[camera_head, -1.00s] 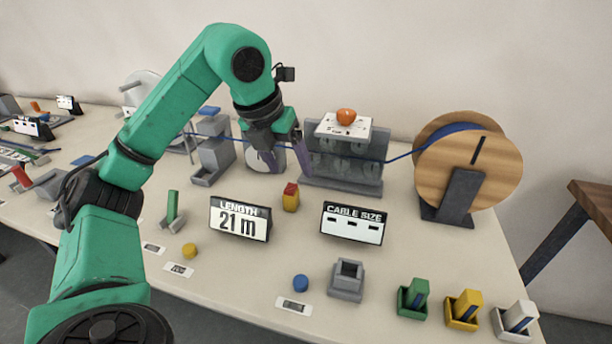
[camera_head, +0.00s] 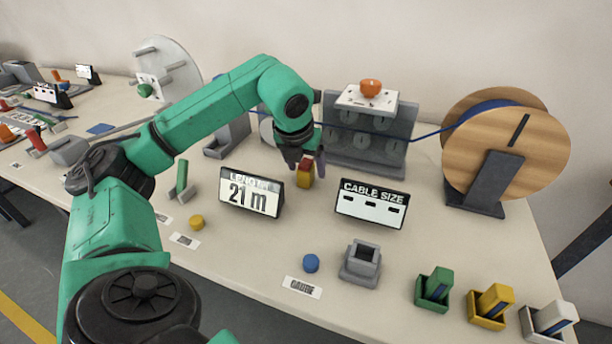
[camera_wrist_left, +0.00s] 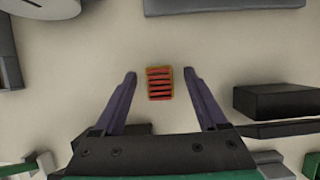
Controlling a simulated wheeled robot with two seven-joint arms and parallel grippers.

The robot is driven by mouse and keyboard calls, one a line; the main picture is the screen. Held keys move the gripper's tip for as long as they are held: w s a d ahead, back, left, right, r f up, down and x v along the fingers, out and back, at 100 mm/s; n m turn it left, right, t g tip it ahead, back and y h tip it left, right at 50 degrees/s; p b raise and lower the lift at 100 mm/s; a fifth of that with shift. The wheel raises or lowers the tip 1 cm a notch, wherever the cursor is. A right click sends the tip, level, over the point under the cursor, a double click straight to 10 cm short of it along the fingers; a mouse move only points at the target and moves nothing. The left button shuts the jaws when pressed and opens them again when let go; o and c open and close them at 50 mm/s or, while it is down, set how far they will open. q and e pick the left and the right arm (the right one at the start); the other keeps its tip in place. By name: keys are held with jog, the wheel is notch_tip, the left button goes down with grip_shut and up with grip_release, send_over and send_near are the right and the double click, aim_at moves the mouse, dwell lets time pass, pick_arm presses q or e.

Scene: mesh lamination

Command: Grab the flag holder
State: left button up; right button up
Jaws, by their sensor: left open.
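A small yellow block with a red top (camera_head: 305,177) stands upright on the table behind the two signs; I take it to be the flag holder, though no label on it says so. My left gripper (camera_head: 307,166) is over it, pointing down, and partly hides it. In the left wrist view the block's red ridged top (camera_wrist_left: 160,84) lies between the two open fingers (camera_wrist_left: 160,75), with a gap on each side. My right gripper does not show.
The "21 m" length sign (camera_head: 251,195) and the cable size sign (camera_head: 371,205) stand close in front. A grey rack (camera_head: 375,140) is behind, with a blue cable crossing to the wooden spool (camera_head: 540,150). Table space by the blue disc (camera_head: 311,263) is mostly clear.

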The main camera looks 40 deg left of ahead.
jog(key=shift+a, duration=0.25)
pick_arm(q)
grip_shut()
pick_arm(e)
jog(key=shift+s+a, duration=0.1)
pick_arm(q)
jog(key=shift+r, duration=0.1)
